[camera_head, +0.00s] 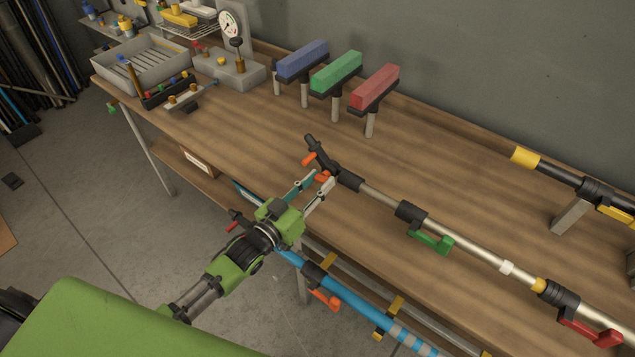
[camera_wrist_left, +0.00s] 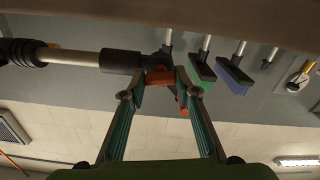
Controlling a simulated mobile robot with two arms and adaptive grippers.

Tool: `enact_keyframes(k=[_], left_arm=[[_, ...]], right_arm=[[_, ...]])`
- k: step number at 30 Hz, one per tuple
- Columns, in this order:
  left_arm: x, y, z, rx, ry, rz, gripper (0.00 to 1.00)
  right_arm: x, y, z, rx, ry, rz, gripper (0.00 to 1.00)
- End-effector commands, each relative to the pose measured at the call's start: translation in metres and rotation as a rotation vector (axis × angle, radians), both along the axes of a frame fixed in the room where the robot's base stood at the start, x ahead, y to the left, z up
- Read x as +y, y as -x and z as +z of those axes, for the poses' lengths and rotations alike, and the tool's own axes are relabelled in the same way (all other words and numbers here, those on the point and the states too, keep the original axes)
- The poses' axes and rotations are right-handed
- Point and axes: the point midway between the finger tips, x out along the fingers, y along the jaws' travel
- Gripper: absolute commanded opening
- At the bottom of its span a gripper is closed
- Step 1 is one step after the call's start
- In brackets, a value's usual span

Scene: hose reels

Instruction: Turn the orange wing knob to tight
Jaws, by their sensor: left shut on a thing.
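The orange wing knob (camera_head: 322,176) sits on the black clamp near the upper-left end of a metal pole (camera_head: 380,198) on the workbench. It also shows in the left wrist view (camera_wrist_left: 160,76), between the fingertips. My left gripper (camera_head: 320,182) reaches in from the front of the bench and is shut on this knob; the fingers partly hide it. A second orange piece (camera_head: 309,158) sits closer to the black end of the pole. My right gripper is in neither view.
The same pole carries a green lever (camera_head: 430,242) and a red lever (camera_head: 590,337). A blue pole (camera_head: 365,310) hangs below the bench edge. Blue (camera_head: 302,62), green (camera_head: 336,73) and red (camera_head: 375,88) blocks stand on posts behind.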

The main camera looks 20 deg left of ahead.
Motion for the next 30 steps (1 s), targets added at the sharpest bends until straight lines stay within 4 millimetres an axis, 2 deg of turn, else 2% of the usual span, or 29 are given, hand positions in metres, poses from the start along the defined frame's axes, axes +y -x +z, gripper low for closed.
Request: enact_keyframes(k=[11,30], left_arm=[[0.0001,0.0,0.0001,-0.042,-0.117,0.001,0.07],[0.0003,0.0001,-0.0008,-0.242,-0.666,0.001,0.07]], right_arm=[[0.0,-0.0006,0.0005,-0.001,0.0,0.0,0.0],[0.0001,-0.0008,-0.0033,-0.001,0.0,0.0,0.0]])
